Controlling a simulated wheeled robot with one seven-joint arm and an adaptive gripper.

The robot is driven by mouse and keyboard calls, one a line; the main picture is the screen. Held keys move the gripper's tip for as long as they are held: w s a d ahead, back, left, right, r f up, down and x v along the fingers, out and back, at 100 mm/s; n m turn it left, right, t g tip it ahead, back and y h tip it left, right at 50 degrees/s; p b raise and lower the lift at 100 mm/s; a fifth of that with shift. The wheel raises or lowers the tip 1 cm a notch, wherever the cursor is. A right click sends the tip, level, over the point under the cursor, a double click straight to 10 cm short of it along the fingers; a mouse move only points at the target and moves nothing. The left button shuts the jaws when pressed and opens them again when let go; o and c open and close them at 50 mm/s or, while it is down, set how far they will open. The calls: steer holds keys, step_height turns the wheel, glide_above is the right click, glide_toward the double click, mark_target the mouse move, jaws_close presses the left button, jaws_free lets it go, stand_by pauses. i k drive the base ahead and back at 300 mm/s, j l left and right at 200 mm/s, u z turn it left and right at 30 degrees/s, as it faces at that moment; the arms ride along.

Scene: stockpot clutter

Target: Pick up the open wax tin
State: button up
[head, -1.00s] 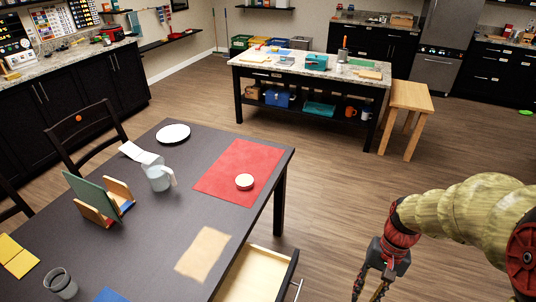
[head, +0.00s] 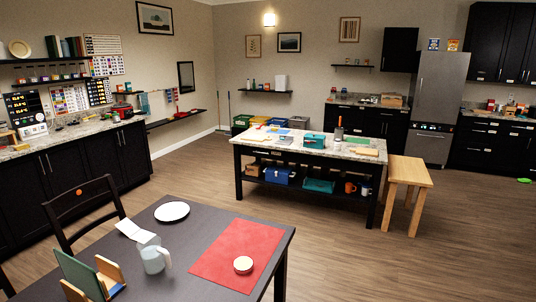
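A small round tin with a pale cream top (head: 243,265) sits on the red mat (head: 236,245) near the right side of the dark table. It looks like the open wax tin, though it is too small to make out the wax inside. Nothing touches it. My gripper is not in view.
The dark table (head: 195,222) also holds a white plate (head: 172,211), a pale jug (head: 154,257), a folded white card (head: 131,230) and a green-and-wood holder (head: 85,275). A black chair (head: 84,215) stands at its left. Open floor lies to the right, with a kitchen island (head: 306,150) and wooden stool (head: 407,178) beyond.

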mark_target(243, 265)
steer(key=i+u, duration=0.15)
steer(key=u, duration=0.25)
steer(key=i+l+u, duration=0.1)
steer(key=u, duration=0.25)
